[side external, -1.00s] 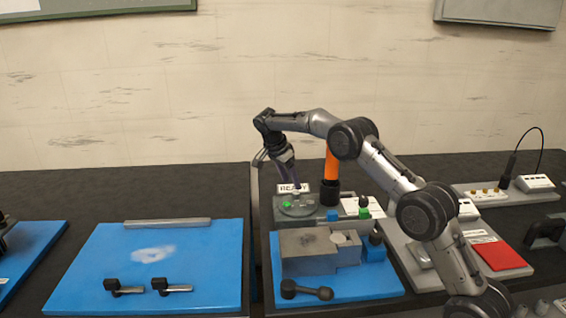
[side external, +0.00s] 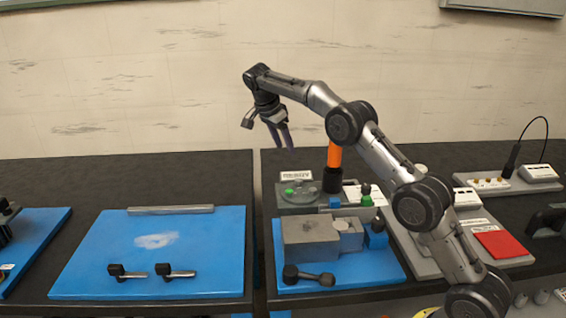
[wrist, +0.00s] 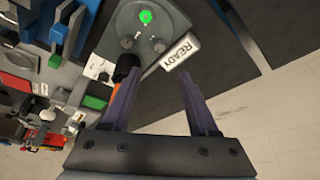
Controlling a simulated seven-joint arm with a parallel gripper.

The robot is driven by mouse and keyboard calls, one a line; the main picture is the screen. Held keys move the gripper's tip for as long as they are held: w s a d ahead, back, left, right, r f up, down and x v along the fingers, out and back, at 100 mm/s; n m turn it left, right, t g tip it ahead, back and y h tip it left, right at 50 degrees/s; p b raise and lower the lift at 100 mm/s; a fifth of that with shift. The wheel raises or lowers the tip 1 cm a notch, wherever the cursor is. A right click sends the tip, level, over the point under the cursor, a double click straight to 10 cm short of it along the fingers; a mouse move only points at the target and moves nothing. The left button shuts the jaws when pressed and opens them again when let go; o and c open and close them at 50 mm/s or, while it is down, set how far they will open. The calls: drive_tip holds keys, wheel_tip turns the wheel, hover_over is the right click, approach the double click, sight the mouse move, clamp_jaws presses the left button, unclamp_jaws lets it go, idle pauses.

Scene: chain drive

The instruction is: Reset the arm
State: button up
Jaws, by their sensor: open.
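My gripper (side external: 281,136) hangs in the air above the back of the workbench, pointing down. In the wrist view my gripper (wrist: 158,100) has its two fingers well apart with nothing between them. Below it is a grey station (side external: 300,206) with a green button and a "READY" sign (side external: 297,175). The sign also shows in the wrist view (wrist: 181,52), beyond the fingertips. The gripper touches nothing.
An orange post (side external: 334,155) with a black base stands right of the station. A blue board (side external: 215,250) with two black-handled clamps lies left. A grey block (side external: 308,240) sits on another blue board. A red pad (side external: 499,244) lies right. The air around the gripper is clear.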

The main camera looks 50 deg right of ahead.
drive_tip(key=s+a+r+t, duration=0.1)
drive_tip(key=s+a+r, duration=0.15)
drive_tip(key=r, duration=0.35)
drive_tip(key=s+a+r+n+t, duration=0.1)
drive_tip(key=s+r, duration=0.3)
drive_tip(key=r, duration=0.2)
drive_tip(key=s+a+r+t, duration=0.1)
drive_tip(key=s+a+r, duration=0.15)
drive_tip(key=r, duration=0.35)
drive_tip(key=s+a+r+n+t+y, duration=0.1)
drive_tip(key=s+a+r+n, duration=0.2)
drive_tip(key=s, duration=0.7)
drive_tip(key=s+a+f+n+t+y, duration=0.1)
drive_tip(key=s+a+f+n, duration=0.25)
drive_tip(key=s, duration=0.45)
drive_tip(key=s+a+f+n+t+y, duration=0.1)
drive_tip(key=s+a+f+n, duration=0.2)
drive_tip(key=s, duration=0.4)
drive_tip(key=s+a+f+n+y, duration=0.1)
drive_tip(key=s+a+f+n, duration=0.1)
drive_tip(key=s+f+n, duration=0.4)
wheel_tip(320, 180, down, 6)
drive_tip(key=n, duration=0.3)
drive_tip(key=shift+s+y, duration=0.2)
drive_tip(key=shift+y, duration=0.1)
drive_tip(key=shift+a+n, duration=0.1)
drive_tip(key=shift+n, duration=0.25)
